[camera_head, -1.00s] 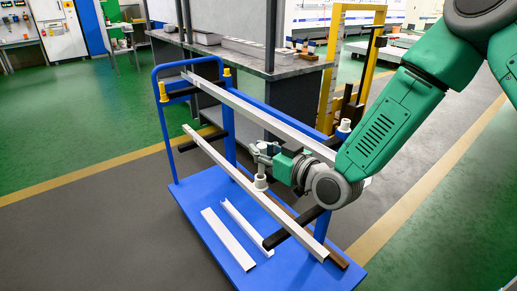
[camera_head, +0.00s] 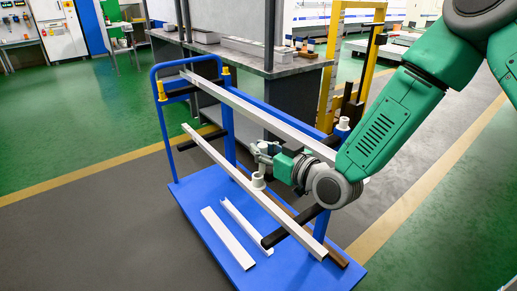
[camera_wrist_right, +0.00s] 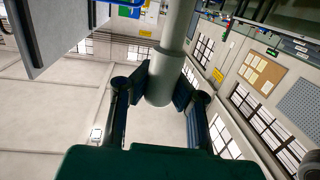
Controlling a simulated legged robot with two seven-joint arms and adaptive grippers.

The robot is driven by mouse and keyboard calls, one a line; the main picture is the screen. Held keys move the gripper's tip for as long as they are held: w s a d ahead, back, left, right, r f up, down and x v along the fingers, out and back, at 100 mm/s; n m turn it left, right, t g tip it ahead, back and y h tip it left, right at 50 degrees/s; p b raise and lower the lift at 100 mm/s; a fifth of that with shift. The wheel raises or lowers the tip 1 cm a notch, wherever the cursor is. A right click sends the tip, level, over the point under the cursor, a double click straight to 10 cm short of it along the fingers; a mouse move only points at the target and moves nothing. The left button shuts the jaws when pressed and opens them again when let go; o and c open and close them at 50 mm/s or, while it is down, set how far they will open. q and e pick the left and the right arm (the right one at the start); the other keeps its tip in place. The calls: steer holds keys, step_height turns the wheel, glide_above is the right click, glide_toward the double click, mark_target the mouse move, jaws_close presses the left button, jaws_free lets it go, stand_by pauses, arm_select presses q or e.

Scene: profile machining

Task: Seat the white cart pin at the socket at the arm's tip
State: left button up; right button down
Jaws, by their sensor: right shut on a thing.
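In the wrist view, the two dark finger pads of my right gripper (camera_wrist_right: 161,88) close on both sides of the pin (camera_wrist_right: 163,66), which looks grey there. A black cart arm (camera_head: 325,142) shows behind my wrist; its near tip and any socket there are hidden by my gripper. I cannot tell whether the pin touches that arm. A second white pin (camera_head: 343,125) stands at the far end. My left gripper is out of view.
Two long silver profiles (camera_head: 262,115) lie along the blue cart (camera_head: 205,258). Two white pieces (camera_head: 228,238) lie on its deck. A lower black arm (camera_head: 290,228) juts forward. A grey workbench (camera_head: 285,67) stands behind.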

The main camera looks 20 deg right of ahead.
mark_target(261, 164)
steer(key=shift+d, duration=0.15)
steer(key=shift+a, duration=0.95)
steer(key=shift+d, duration=0.2)
stand_by(0.6)
steer(key=shift+f+b, duration=1.3)
steer(key=shift+f, duration=0.5)
steer(key=c, duration=1.6)
jaws_free()
steer(key=shift+o, duration=0.2)
